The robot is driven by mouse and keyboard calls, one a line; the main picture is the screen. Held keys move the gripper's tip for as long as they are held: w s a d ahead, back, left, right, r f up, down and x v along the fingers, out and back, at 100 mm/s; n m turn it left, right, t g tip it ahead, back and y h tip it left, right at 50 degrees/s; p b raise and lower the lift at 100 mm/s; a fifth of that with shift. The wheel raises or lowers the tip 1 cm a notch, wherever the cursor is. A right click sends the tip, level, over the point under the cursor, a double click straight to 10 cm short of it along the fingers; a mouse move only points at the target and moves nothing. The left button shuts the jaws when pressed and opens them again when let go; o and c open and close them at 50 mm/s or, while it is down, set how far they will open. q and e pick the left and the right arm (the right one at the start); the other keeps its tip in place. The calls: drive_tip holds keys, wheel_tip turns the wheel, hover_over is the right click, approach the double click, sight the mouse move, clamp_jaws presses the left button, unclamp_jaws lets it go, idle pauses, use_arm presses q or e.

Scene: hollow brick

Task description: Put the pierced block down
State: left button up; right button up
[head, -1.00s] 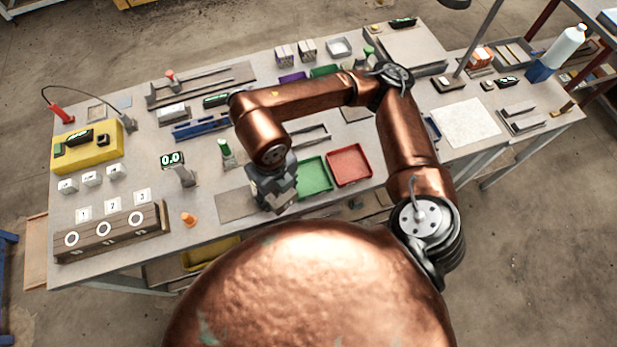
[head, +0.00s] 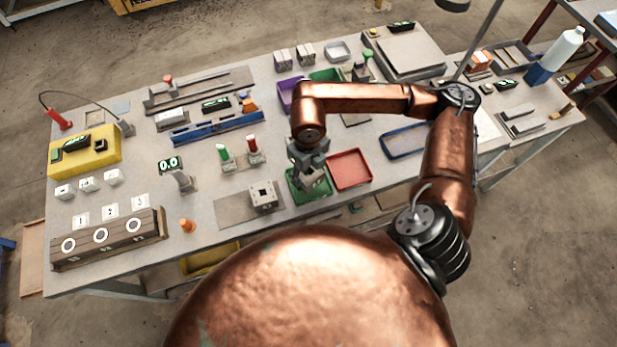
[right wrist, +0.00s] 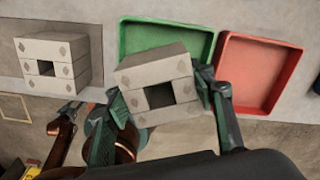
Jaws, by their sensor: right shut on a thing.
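My right gripper (head: 311,180) is shut on a pale grey pierced block with a square hole. In the right wrist view the held block (right wrist: 157,70) sits between the two fingers (right wrist: 165,105). It overlaps the green tray (right wrist: 135,32), which also shows in the head view (head: 325,190). I cannot tell its height above the tray floor. A second, similar pierced block (head: 263,193) rests on the grey mat (head: 232,208) left of the tray; it also shows in the right wrist view (right wrist: 50,60).
A red tray (head: 349,169) stands right of the green one. Green and red upright pegs (head: 253,148) stand behind the mat. A blue rail (head: 217,128) and a purple tray (head: 287,97) lie farther back. An orange cone (head: 187,226) stands left of the mat.

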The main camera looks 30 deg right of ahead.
sight(309, 179)
drive_tip(key=shift+d+f, duration=0.15)
drive_tip(key=shift+f, duration=1.55)
drive_tip(key=shift+f, duration=0.2)
drive_tip(key=o, duration=1.1)
drive_tip(key=shift+o, duration=0.2)
drive_tip(key=shift+r, duration=0.15)
wheel_tip(309, 179, up, 12)
drive_tip(key=shift+p, duration=0.35)
